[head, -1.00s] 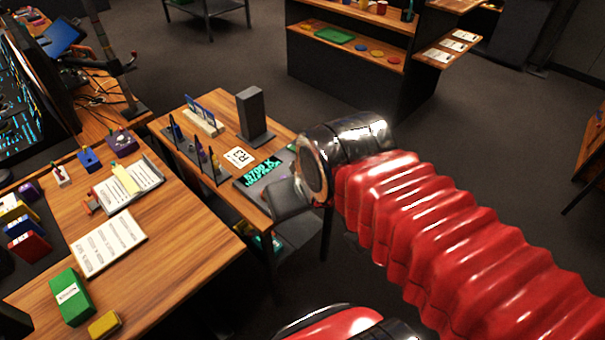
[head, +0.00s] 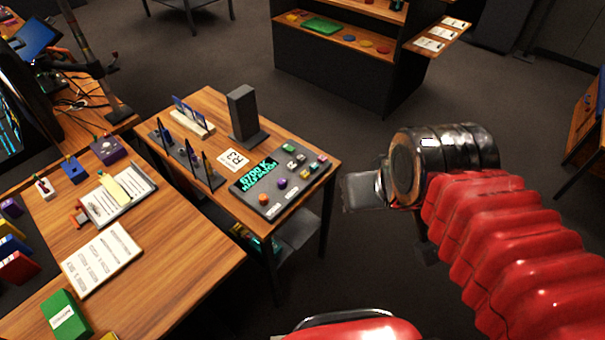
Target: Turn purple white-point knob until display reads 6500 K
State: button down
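The dark trackball panel (head: 292,197) lies on the small wooden table. Its display (head: 254,177) shows cyan text that looks like 6700 K; the first digit is blurred. A small purple knob (head: 282,184) stands on the panel, right of the display. An orange knob (head: 263,199) is nearer the front edge. My gripper (head: 352,192) is to the right of the panel in the picture, apart from it, over the floor beyond the table's right edge. It points left. Its fingers are foreshortened, and I see nothing held.
A dark upright block (head: 243,115) stands behind the panel, with an R3 card (head: 233,160) and upright dark racks (head: 199,166) to the left. The larger desk (head: 180,240) fills the lower left. Open floor lies right of the small table.

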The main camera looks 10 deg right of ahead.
aim_at(282, 183)
jog(key=z, duration=0.65)
jog(key=k, duration=0.65)
jog(key=u, duration=0.8)
jog(key=i, duration=1)
jog(key=z, duration=0.05)
